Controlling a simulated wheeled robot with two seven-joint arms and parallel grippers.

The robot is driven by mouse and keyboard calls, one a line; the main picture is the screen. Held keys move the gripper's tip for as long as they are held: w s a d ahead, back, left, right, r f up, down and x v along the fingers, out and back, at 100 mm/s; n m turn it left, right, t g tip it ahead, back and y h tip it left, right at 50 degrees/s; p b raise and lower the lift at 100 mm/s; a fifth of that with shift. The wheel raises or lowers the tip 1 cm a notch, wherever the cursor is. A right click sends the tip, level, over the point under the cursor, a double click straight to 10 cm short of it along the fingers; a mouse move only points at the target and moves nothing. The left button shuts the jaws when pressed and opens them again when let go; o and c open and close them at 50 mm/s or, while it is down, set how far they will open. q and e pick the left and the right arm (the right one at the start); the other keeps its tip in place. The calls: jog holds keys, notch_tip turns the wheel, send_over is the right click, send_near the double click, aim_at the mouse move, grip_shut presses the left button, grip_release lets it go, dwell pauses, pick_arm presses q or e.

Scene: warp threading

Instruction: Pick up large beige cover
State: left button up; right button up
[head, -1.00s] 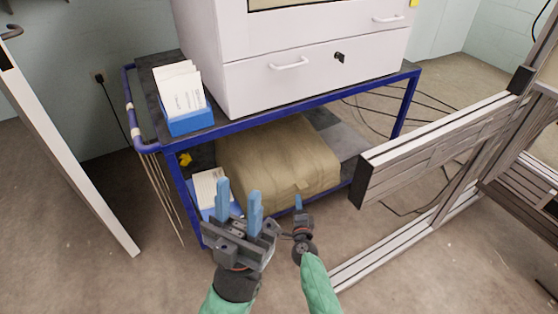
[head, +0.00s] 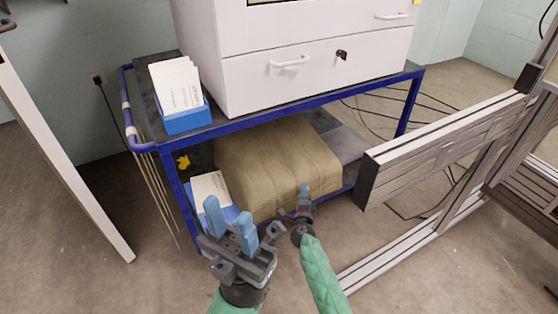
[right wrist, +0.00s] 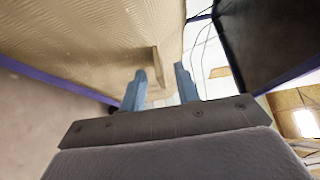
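The large beige cover (head: 275,165) is a bulky, quilted block on the lower shelf of the blue cart. It fills much of the right wrist view (right wrist: 85,45), where a flap or strap (right wrist: 158,66) stands out from its face. My right gripper (head: 305,190) is at the cover's front face; in the right wrist view its two blue fingers (right wrist: 160,90) are apart, with the flap's end just beyond the gap. I cannot tell whether they touch the cover. My left gripper (head: 228,222) is open and empty, in front of the cart's lower left corner.
The blue cart (head: 290,108) carries a white drawer cabinet (head: 300,60) and a blue box of cards (head: 180,95) on top. Another card box (head: 212,190) stands left of the cover. A metal profile frame (head: 440,150) stands close on the right.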

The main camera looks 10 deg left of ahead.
jog(key=shift+w, duration=0.35)
grip_shut()
jog(key=shift+r, duration=0.1)
jog(key=shift+r, duration=0.1)
